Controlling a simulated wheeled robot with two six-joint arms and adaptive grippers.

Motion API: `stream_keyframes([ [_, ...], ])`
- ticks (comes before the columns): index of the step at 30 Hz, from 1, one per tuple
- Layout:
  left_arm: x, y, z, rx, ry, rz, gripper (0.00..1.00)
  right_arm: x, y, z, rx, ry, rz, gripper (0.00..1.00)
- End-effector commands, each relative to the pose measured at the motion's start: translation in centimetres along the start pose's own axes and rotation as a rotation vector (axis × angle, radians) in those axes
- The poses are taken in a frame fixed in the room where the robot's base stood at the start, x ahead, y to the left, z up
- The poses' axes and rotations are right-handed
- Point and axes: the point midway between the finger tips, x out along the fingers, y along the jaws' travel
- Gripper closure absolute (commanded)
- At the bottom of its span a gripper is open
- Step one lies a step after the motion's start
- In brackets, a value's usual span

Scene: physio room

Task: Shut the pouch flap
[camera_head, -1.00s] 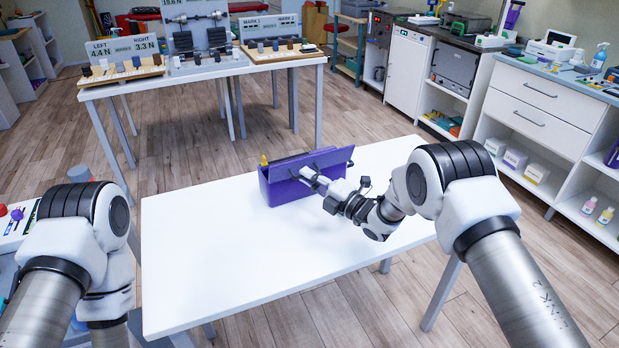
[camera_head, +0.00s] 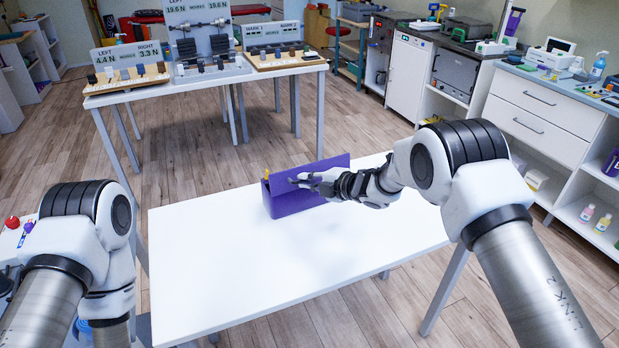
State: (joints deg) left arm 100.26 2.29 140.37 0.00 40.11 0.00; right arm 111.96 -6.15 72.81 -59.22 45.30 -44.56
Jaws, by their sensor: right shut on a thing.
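The purple pouch (camera_head: 288,203) stands on the white table near its far edge. Its flap (camera_head: 333,163) shows as a flat purple panel, raised and tilted above the body. A gap remains visible at the left end, where a small yellow thing (camera_head: 266,173) shows. My right gripper (camera_head: 302,179) is at the front of the flap, shut on it; its fingertips are small and the exact grip is hard to make out. My left arm comes in at the left, but its gripper is out of view.
The white table (camera_head: 235,275) is otherwise clear. Behind it, a display table (camera_head: 200,82) carries boards with blocks and force signs. White cabinets and shelves (camera_head: 540,120) stand at the right. A red ball (camera_head: 12,222) lies at the far left edge.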

Motion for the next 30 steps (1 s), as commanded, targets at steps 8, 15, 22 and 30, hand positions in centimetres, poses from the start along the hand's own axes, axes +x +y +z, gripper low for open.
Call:
stream_keyframes([
  [8, -2.5, 0.0, 0.0, 0.0, 0.0, 0.0, 0.3, 0.3, 0.9, 0.1, 0.039, 0.0, -0.095, 1.0],
  [15, -2.6, 0.0, 0.0, 0.0, 0.0, 0.0, 0.3, 0.4, 0.7, 0.2, 0.048, 0.0, -0.115, 1.0],
  [22, -2.6, 0.0, 0.0, 0.0, 0.0, 0.0, 0.3, 0.4, 0.7, 0.2, 0.048, 0.001, -0.114, 1.0],
  [30, -2.6, 0.0, 0.0, 0.0, 0.0, 0.0, 0.3, 0.4, 0.7, 0.2, 0.048, 0.001, -0.114, 0.65],
])
